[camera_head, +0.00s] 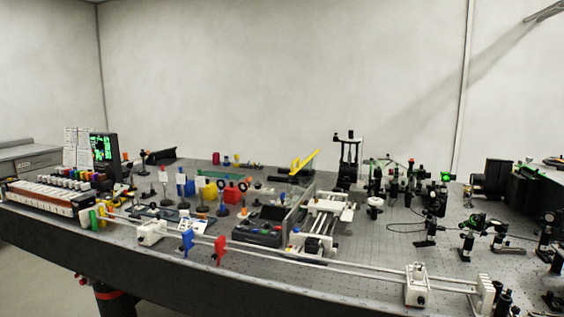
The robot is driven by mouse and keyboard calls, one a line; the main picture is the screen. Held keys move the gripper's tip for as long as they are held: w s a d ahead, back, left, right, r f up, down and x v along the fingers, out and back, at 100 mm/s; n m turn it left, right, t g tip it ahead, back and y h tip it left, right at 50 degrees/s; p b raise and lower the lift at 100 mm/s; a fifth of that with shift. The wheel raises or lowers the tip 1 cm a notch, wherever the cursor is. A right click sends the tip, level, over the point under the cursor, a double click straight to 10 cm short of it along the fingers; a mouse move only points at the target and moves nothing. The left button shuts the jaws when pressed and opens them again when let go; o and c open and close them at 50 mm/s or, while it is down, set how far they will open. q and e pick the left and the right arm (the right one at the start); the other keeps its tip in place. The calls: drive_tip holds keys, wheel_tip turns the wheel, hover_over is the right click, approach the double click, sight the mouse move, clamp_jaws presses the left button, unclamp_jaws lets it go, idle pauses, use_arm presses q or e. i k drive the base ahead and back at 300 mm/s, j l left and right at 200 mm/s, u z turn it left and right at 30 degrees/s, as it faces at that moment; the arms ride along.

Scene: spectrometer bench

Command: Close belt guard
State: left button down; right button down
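A yellow part (304,161) stands at the middle of the bench, towards the back. Its upper piece is tilted up to the right, above a dark base. It may be the belt guard in a raised position, but it is too small to tell for sure. Neither of my grippers is in view, and nothing is seen touching the yellow part.
White rails (330,275) run along the bench's front edge with white blocks (417,284) on them. Optics mounts crowd the right; a monitor (104,150) stands left.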

sight(305, 180)
drive_tip(key=j+z, duration=0.15)
drive_tip(key=z, duration=0.25)
drive_tip(key=i+j+z, duration=0.1)
drive_tip(key=z, duration=0.3)
drive_tip(key=j+z, duration=0.35)
drive_tip(key=j, duration=0.5)
